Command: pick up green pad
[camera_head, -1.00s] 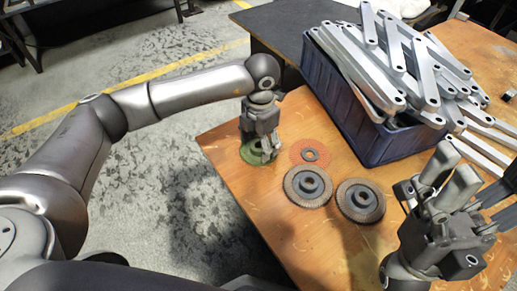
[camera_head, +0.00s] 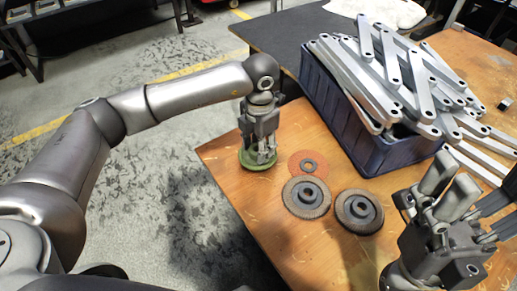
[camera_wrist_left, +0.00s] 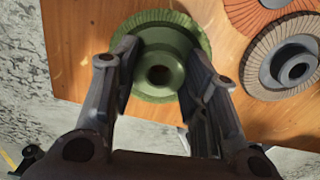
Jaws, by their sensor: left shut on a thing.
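The green pad (camera_head: 250,164) is a round disc with a raised hub, at the left edge of the wooden table. My left gripper (camera_head: 263,158) points down over it, with its fingers around the hub. In the left wrist view the green pad (camera_wrist_left: 158,52) sits between the two fingertips (camera_wrist_left: 163,72), which close on the hub from both sides. Its ribbed rim shows beyond the fingers. I cannot tell whether it is clear of the table. My right gripper (camera_head: 452,178) is at the lower right, empty, its fingers apart.
An orange disc (camera_head: 295,161) and two grey-brown flap discs (camera_head: 293,201) (camera_head: 345,222) lie close to the right of the green pad. A blue crate (camera_head: 338,115) heaped with metal brackets (camera_head: 395,75) stands behind them. The wooden table (camera_head: 240,203) ends just left of the pad.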

